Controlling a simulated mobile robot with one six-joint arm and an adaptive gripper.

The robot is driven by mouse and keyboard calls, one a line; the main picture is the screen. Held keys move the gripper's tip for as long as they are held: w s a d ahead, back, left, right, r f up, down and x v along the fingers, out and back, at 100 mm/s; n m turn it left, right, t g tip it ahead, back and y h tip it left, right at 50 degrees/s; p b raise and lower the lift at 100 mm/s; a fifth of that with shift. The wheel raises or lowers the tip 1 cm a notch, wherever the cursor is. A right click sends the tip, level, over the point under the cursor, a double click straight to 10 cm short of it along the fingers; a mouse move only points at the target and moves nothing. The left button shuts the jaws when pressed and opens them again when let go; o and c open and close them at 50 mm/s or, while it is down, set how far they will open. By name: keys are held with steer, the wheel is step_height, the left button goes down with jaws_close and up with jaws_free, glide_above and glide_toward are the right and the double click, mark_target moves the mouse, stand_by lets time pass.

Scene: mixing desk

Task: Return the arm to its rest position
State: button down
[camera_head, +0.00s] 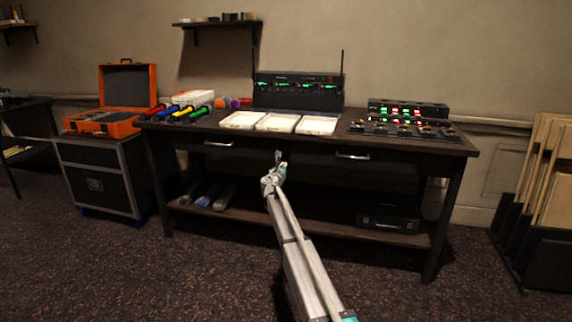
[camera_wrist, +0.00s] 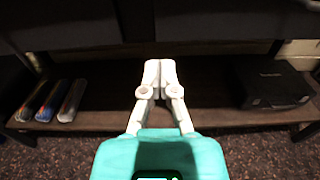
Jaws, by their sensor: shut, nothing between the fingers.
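My gripper (camera_head: 279,160) is at the end of my arm, in front of the dark mixing desk (camera_head: 340,147), near the drawer fronts. In the wrist view my gripper (camera_wrist: 160,66) has its two white fingers shut together with nothing between them. Behind the fingers are the desk's dark front and its lower shelf (camera_wrist: 200,110). Whether the fingertips touch the desk front cannot be told.
White trays (camera_head: 276,123), colored microphones (camera_head: 190,114), a receiver (camera_head: 298,90) and a mixer (camera_head: 404,129) stand on the desk. An orange case (camera_head: 123,122) is at left. A black case (camera_head: 388,217) is on the shelf. The floor in front is clear.

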steer(key=shift+s+a, duration=0.1)
steer(key=shift+s, duration=0.25)
steer(key=s+d+f+m+g+h, duration=0.1)
steer(key=s+d+f+m+g, duration=0.3)
steer(key=s+m, duration=0.45)
steer(key=s+d+f+m+g+p, duration=0.1)
steer(key=s+d+f+m+g, duration=0.35)
steer(key=s, duration=0.75)
steer(key=s+d+f+m+g+h, duration=0.1)
steer(key=s+d+f+m+g, duration=0.1)
steer(key=s+d+m, duration=0.7)
steer(key=s+a+f+m+g+y+p, duration=0.1)
steer(key=s+a+f+m+g+y, duration=0.15)
steer(key=s, duration=0.75)
steer(key=s+a+f+m+g+y, duration=0.1)
steer(key=s+a+m+g+y, duration=0.2)
steer(key=s, duration=0.7)
steer(key=s+a+f+m+g+y+p, duration=0.15)
steer(key=s+m, duration=0.35)
steer(key=s, duration=0.5)
step_height(320, 180, up, 37)
steer(key=p, duration=3.6)
steer(key=shift+w+y, duration=0.25)
steer(key=shift+y, duration=0.05)
steer(key=shift+d+f, duration=0.1)
steer(key=shift+d, duration=0.05)
